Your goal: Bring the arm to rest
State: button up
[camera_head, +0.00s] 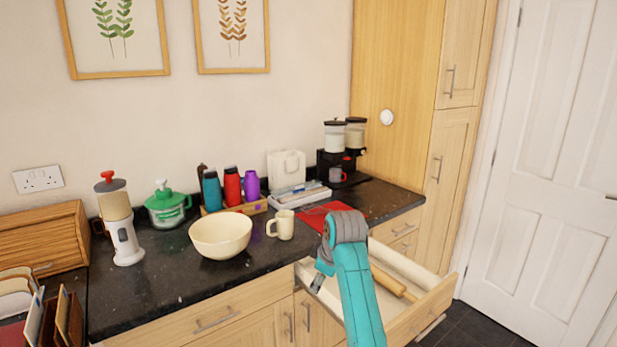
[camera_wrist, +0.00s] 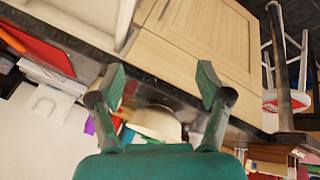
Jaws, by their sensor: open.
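My teal arm reaches up from the bottom of the head view and bends over the open drawer. My gripper (camera_head: 318,282) points down beside the drawer's left end, near the counter's front edge. In the wrist view my gripper (camera_wrist: 162,83) has its two fingers wide apart with nothing between them. The open drawer (camera_head: 432,302) holds a wooden rolling pin (camera_head: 393,284). My arm hides part of the drawer's inside.
A cream bowl (camera_head: 221,236) and a cream mug (camera_head: 281,225) stand on the dark counter (camera_head: 160,283), with a red mat (camera_head: 318,215) to their right. A coffee machine (camera_head: 338,160) stands behind. The open drawer juts into the floor space before the white door (camera_head: 545,160).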

jog(key=s+d+f+m+t, duration=0.15)
jog(key=s+f, duration=0.35)
jog(key=f, duration=0.5)
jog(key=s+d+f+m+t, duration=0.1)
jog(key=s+d+f+m, duration=0.3)
jog(key=f, duration=0.7)
jog(key=s+d+f+t, duration=0.1)
jog(key=s+d+f, duration=0.1)
jog(key=s+f, duration=0.5)
jog(key=s+d+f+t, duration=0.1)
jog(key=s+d+f, duration=0.15)
jog(key=s, duration=0.95)
jog(key=s+d+r+m+t+h, duration=0.1)
jog(key=s+d+m, duration=0.1)
jog(key=s, duration=0.9)
jog(key=s+d+r+m+t, duration=0.2)
jog(key=s, duration=0.9)
jog(key=s+d+r+m+t+h, duration=0.1)
jog(key=s+r+m+t, duration=0.1)
jog(key=s+r, duration=1.3)
jog(key=shift+r+m, duration=0.3)
jog(key=shift+m, duration=0.35)
